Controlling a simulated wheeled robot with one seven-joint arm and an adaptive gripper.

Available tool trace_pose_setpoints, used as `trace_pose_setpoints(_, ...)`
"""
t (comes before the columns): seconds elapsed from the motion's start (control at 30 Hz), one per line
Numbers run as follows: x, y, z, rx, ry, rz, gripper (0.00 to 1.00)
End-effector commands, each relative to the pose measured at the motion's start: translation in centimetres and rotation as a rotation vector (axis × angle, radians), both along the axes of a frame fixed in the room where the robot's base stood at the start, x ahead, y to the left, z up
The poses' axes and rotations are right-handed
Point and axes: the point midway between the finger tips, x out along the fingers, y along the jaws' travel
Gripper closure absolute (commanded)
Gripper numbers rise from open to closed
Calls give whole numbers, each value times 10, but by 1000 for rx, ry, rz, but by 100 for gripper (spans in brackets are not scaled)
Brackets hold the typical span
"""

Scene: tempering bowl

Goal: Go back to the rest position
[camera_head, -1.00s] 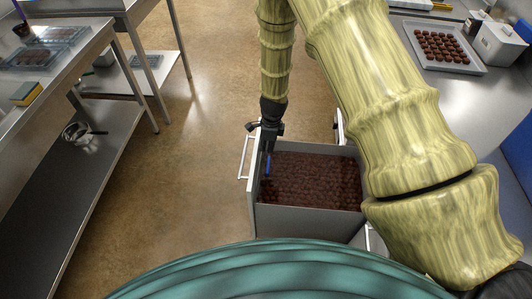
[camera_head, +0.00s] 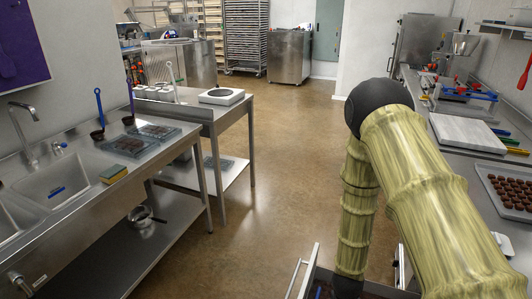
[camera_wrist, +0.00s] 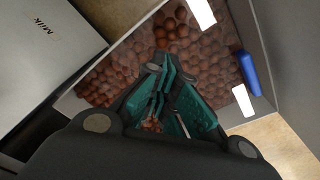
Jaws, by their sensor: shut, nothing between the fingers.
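My gripper (camera_wrist: 165,85) shows in the wrist view, its teal fingers drawn together with nothing held. It is over an open drawer (camera_head: 309,273) filled with brown round pieces (camera_wrist: 115,78). A blue handle-like piece (camera_wrist: 247,73) lies by the drawer's wall in the wrist view, apart from the fingers. In the head view my arm reaches down at the right of centre, and my gripper is out of sight below the bottom edge.
A grey panel marked "Milk" (camera_wrist: 45,45) is close beside my gripper. A sink counter (camera_head: 75,215) and side table (camera_head: 200,105) stand left. A counter with a chocolate tray (camera_head: 505,190) and white slab (camera_head: 470,133) is right. The aisle floor (camera_head: 285,135) is clear.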

Motion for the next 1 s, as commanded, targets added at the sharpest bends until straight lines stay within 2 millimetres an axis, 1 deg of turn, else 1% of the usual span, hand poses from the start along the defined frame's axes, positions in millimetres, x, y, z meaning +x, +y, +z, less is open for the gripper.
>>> trace_pose_setpoints(0.03,-31,-5,-11,-11,24,114,100)
trace_pose_setpoints(0.07,-46,-8,-16,-17,32,191,100)
trace_pose_setpoints(0.1,-68,-10,-22,-21,44,293,100)
trace_pose_setpoints(0.17,-98,-12,-29,-20,56,450,100)
trace_pose_setpoints(0.2,-118,-12,-32,-15,64,552,100)
trace_pose_setpoints(0.27,-147,-11,-35,-3,71,702,100)
trace_pose_setpoints(0.3,-165,-8,-36,9,73,797,100)
trace_pose_setpoints(0.4,-203,-1,-35,41,66,1003,100)
trace_pose_setpoints(0.5,-229,7,-32,69,50,1152,100)
trace_pose_setpoints(0.6,-244,12,-28,85,35,1242,100)
trace_pose_setpoints(0.67,-249,14,-27,91,30,1271,100)
trace_pose_setpoints(1.0,-250,15,-27,92,25,1286,100)
